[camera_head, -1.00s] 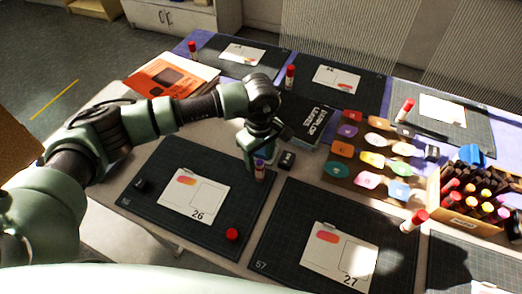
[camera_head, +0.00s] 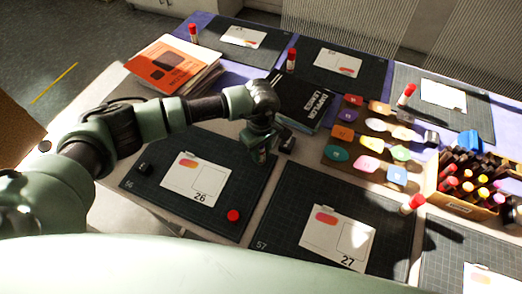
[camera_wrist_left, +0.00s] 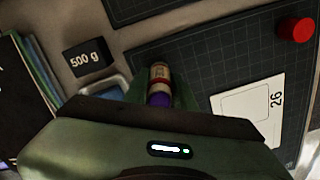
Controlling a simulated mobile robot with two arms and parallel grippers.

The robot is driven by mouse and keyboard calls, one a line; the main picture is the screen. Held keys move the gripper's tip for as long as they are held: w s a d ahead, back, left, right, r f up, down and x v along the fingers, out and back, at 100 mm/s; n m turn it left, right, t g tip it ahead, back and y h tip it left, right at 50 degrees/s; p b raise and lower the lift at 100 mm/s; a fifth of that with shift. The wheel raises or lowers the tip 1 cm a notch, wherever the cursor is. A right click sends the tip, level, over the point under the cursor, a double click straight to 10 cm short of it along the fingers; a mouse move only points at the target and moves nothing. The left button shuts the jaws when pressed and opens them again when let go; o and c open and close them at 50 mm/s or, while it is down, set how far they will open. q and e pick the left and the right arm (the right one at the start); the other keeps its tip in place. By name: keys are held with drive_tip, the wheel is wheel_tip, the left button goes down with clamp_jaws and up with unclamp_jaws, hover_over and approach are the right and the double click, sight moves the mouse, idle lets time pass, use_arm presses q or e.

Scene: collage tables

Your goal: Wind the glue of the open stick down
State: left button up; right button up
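The open glue stick (camera_wrist_left: 159,76) stands near the right edge of the mat with card 26. Purple glue (camera_wrist_left: 159,100) shows at its top in the left wrist view. My left gripper (camera_head: 262,156) is low over it, with one green finger on each side of the stick. I cannot tell whether the fingers touch it. In the head view the gripper hides most of the stick. A red cap (camera_head: 233,215) lies on the same mat (camera_head: 232,200), in front of the stick; it also shows in the left wrist view (camera_wrist_left: 295,29). My right gripper is not in view.
A black 500 g block (camera_wrist_left: 87,57) is close beside the gripper, with a black book (camera_head: 303,104) behind. Card 26 (camera_head: 208,186) lies left of the stick. Colour swatches (camera_head: 368,145) and a crate of sticks (camera_head: 432,188) stand to the right. Other mats hold capped sticks.

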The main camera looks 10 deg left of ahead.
use_arm(q)
clamp_jaws()
idle(0.3)
drive_tip(key=n, duration=0.5)
drive_tip(key=shift+f, duration=0.1)
drive_tip(key=n, duration=0.5)
drive_tip(key=shift+n, duration=0.4)
drive_tip(key=shift+b, duration=0.4)
idle(0.3)
drive_tip(key=o, duration=0.7)
unclamp_jaws()
